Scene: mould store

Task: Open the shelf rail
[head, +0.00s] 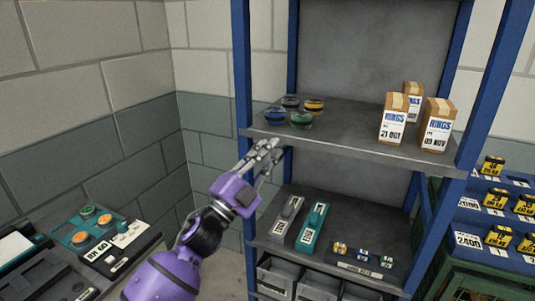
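A blue-framed shelf unit with grey boards stands in the middle of the head view. No separate rail can be made out clearly; the upper board's front edge (345,149) is a plain grey strip between the blue posts. My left gripper (273,152) is near the left end of that edge, beside the left blue post (242,75). Its fingers look apart, with nothing seen between them. I cannot tell whether it touches the edge. My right gripper is not in view.
Small round tins (301,120) and RINGS boxes (437,125) stand on the upper board. Grey and teal blocks (312,227) and small parts lie on the lower board, above grey bins (318,284). A rack (497,254) stands right, a bench (118,268) left.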

